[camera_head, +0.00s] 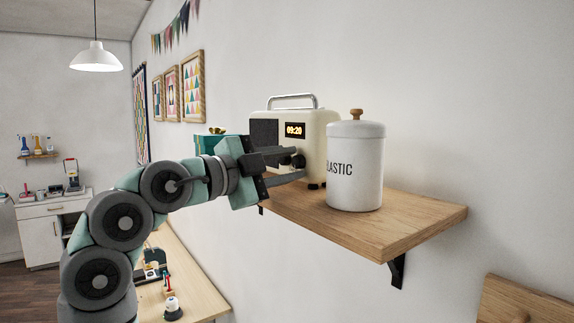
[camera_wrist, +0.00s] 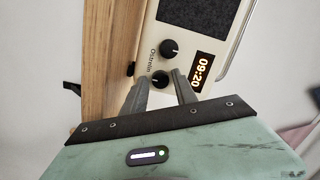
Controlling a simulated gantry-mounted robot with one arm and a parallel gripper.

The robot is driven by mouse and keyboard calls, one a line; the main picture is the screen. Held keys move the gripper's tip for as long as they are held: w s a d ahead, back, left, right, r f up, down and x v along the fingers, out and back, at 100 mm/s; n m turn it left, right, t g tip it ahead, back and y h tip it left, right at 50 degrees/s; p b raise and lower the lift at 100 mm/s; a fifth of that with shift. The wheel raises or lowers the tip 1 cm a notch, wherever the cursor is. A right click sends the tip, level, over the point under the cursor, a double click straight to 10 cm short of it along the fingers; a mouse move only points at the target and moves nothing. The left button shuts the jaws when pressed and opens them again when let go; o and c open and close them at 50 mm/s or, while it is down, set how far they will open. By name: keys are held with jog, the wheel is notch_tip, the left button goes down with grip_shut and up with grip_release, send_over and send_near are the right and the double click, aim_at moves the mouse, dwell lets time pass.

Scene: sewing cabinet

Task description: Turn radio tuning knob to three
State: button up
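The cream radio (camera_head: 318,130) stands on the wooden shelf, its clock reading 09:20. In the wrist view the radio (camera_wrist: 150,38) appears turned on its side, with two dark round knobs on its face. One knob (camera_wrist: 169,50) is clear of my fingers. The other knob (camera_wrist: 160,79) lies between my fingertips, partly hidden at its near side. My gripper (camera_wrist: 160,82) is open, with a gap between the fingers; I cannot tell whether they touch the knob. In the head view my gripper (camera_head: 297,163) is at the radio's front. No dial numbers are legible.
A white canister (camera_head: 355,175) with a wooden lid knob stands close to the right of my gripper on the wooden shelf (camera_head: 400,222). The shelf's right end is clear.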

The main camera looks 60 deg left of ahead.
jog(key=shift+o, duration=1.1)
jog(key=shift+s, duration=0.1)
jog(key=v, duration=1)
jog(key=shift+s+d+b, duration=0.15)
jog(key=shift+s+b, duration=0.15)
jog(key=shift+b, duration=0.05)
